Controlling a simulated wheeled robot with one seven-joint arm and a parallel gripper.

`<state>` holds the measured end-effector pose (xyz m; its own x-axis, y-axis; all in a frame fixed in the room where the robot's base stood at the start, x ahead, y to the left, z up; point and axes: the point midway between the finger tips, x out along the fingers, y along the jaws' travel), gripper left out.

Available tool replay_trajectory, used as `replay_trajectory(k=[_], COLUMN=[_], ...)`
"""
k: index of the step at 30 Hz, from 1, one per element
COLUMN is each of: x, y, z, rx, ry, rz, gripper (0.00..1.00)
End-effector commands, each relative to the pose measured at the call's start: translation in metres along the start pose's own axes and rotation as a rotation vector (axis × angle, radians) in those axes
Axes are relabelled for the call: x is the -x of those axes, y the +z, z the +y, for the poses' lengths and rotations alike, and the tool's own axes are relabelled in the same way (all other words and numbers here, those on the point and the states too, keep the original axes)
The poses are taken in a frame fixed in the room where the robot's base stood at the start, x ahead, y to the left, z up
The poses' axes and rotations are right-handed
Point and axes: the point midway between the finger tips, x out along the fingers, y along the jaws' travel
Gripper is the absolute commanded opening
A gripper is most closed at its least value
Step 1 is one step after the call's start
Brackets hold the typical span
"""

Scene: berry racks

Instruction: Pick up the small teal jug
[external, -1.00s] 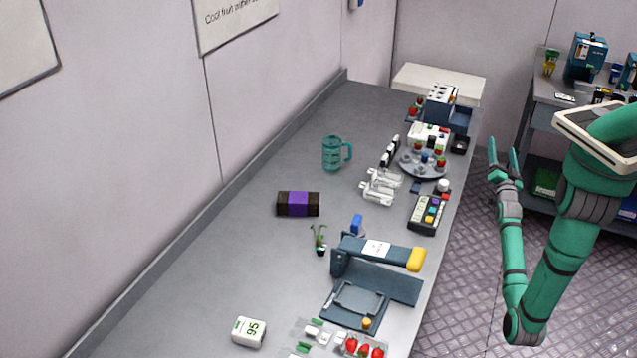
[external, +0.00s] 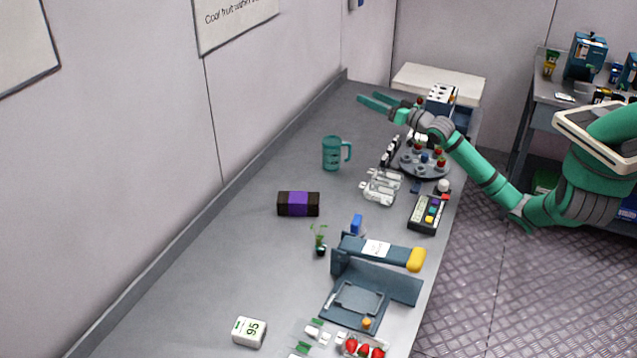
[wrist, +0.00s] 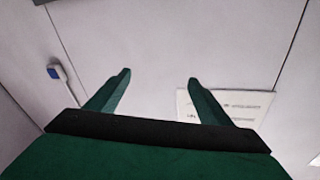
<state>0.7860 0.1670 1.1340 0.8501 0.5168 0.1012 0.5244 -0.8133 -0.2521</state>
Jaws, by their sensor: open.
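The small teal jug (external: 331,154) stands upright on the grey bench near the wall in the external view, with its handle toward the right. My gripper (external: 368,100) is above the far part of the bench, beyond the jug and up to its right in the picture. Its fingers point left toward the wall. In the wrist view my gripper (wrist: 158,82) has its two fingers apart with nothing between them. The jug does not show in the wrist view, which faces the wall.
A black and purple box (external: 298,204) lies nearer than the jug. Clear containers (external: 380,188), a round tray (external: 408,170) with berries and a colour-button device (external: 428,214) stand to its right. A small plant (external: 320,240) is nearer. The bench left of the jug is bare.

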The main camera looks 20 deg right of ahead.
Motion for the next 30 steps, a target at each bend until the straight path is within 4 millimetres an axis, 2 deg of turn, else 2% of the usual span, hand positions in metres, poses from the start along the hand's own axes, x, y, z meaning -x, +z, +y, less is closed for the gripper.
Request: replay_trajectory(k=[1,3,6,9,12,17,25,30], x=[-0.009,-0.015,-0.018,-0.015,-0.010,-0.008,-0.040,-0.053], y=[0.015,0.042,0.081,0.113,0.136,0.152,0.172,0.178], z=[-0.018,-0.039,-0.058,-0.066,-0.068,-0.068,-0.071,-0.071], rx=[0.036,0.080,0.142,0.198,0.235,0.260,0.263,0.260], ry=[-0.031,-0.065,-0.097,-0.113,-0.119,-0.121,-0.122,-0.122], rz=[-0.064,-0.159,-0.289,-0.394,-0.468,-0.517,-0.519,-0.518], gripper=[0.74,0.74,0.74,0.74,0.74,0.74,0.74,0.74])
